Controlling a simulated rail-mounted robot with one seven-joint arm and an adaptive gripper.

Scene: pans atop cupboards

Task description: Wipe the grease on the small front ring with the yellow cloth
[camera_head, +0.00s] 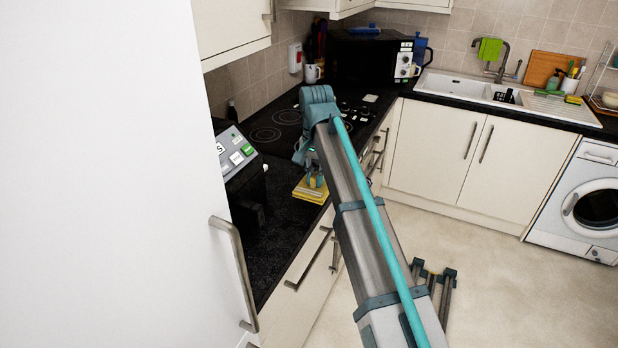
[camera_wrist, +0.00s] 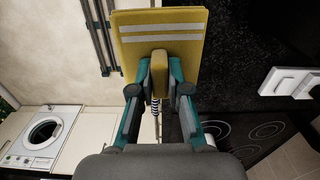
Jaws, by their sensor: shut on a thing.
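My gripper (camera_head: 315,180) is shut on the yellow cloth (camera_head: 309,193), at the front edge of the dark worktop. In the wrist view, the gripper (camera_wrist: 159,78) pinches a raised yellow part of the cloth (camera_wrist: 135,50), which is a flat pad with two pale stripes. The black hob (camera_head: 271,127) lies beyond the gripper, with several rings; my arm hides part of it. Rings of the hob also show in the wrist view (camera_wrist: 242,151), apart from the cloth. I cannot make out the grease or tell which ring is the small front one.
A dark appliance with a button panel (camera_head: 237,152) stands on the near worktop (camera_head: 283,232), left of the cloth. A tall white door (camera_head: 110,180) fills the left. A microwave (camera_head: 370,60) and mugs stand behind the hob. The sink (camera_head: 460,87) is at the back right.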

